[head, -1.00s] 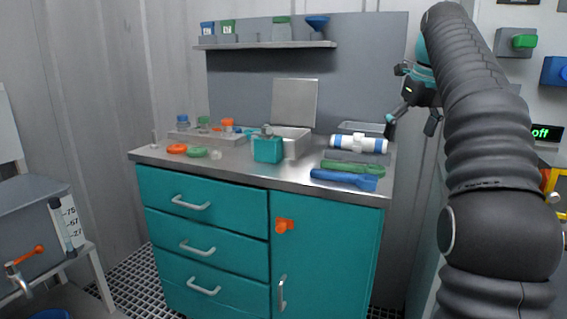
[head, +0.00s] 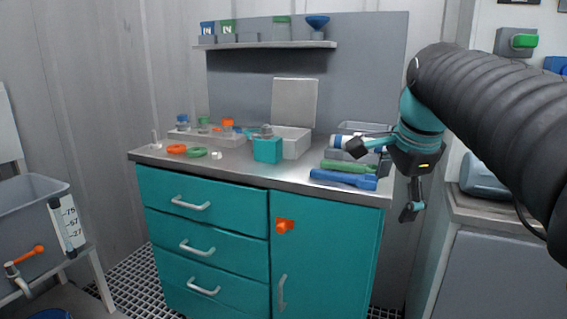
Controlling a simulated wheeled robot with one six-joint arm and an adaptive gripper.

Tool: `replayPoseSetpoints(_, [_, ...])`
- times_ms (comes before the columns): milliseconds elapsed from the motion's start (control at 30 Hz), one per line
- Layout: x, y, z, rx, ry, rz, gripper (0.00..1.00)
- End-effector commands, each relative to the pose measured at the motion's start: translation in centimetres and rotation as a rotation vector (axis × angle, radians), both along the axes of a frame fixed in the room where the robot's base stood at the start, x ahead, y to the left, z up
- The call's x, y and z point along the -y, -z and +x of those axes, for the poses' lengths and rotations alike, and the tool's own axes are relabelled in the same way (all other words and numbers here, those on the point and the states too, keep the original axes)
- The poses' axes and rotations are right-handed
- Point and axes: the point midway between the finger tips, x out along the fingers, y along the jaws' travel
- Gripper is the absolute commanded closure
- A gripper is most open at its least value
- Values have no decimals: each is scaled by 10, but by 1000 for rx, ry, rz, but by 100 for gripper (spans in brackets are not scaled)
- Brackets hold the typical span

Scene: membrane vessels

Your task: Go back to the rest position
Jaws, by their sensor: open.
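My gripper (head: 384,180) is in the head view at the right end of the teal cabinet's bench top. Its two fingers are spread wide and nothing is between them. One finger reaches left in front of the white and blue cylinder (head: 339,141), hiding most of it. The other finger hangs down past the bench's right edge. I cannot tell whether the gripper touches anything. My arm comes in from the right edge of the view.
The bench top (head: 240,170) carries a blue tool (head: 342,179), a green tool (head: 348,166), a teal block (head: 267,150), an open white box (head: 296,142) and several small coloured parts. A shelf (head: 265,44) hangs behind. A grey counter (head: 500,212) stands at right.

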Motion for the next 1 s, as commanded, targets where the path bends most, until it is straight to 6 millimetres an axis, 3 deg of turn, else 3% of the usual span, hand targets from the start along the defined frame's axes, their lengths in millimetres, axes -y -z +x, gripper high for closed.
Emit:
replayPoseSetpoints(33, [-6, 11, -16, 9, -95, -39, 2])
replayPoseSetpoints(400, [-30, 121, -117, 73, -853, -392, 2])
replayPoseSetpoints(600, [-36, 177, -157, 91, -1165, -548, 2])
replayPoseSetpoints(800, [-38, 200, -172, 98, -1288, -614, 2])
replayPoseSetpoints(1000, [-38, 201, -172, 97, -1296, -617, 2])
